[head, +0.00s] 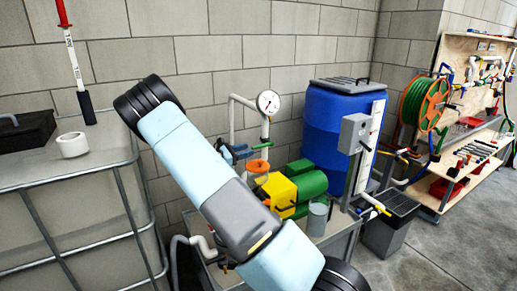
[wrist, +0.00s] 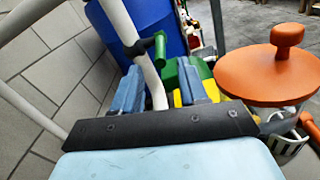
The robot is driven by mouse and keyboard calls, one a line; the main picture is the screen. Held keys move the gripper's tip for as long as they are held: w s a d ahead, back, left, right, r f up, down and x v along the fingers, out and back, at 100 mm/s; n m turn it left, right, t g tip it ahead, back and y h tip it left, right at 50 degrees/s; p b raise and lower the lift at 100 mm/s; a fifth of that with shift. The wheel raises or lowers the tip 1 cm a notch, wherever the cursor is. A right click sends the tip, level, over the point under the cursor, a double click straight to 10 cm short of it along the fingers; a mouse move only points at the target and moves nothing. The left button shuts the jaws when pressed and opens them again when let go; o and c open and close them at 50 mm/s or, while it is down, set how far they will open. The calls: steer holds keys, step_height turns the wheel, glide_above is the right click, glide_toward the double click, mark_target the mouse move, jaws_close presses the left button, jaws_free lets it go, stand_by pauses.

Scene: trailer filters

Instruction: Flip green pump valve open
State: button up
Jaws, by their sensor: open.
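The green valve handle (wrist: 160,48) shows in the wrist view as a small upright lever. It joins a dark fitting (wrist: 137,48) on a white pipe (wrist: 120,20). My gripper (wrist: 161,76) is open, with its two blue fingers spread on either side of the pipe's lower part. The handle stands just beyond the fingertips, roughly between them, and looks apart from them. Whether a finger touches the pipe I cannot tell.
An orange lid with a knob (wrist: 265,80) is close on the right. A pressure gauge (head: 268,102) tops the white piping. A blue barrel (head: 335,130) stands behind the pump, with a grey box (head: 354,132) beside it. A caged tank (head: 60,175) is at left.

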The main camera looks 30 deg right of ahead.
mark_target(258, 147)
steer(key=d, duration=0.7)
steer(key=shift+w, duration=0.1)
steer(key=shift+c, duration=0.4)
jaws_close()
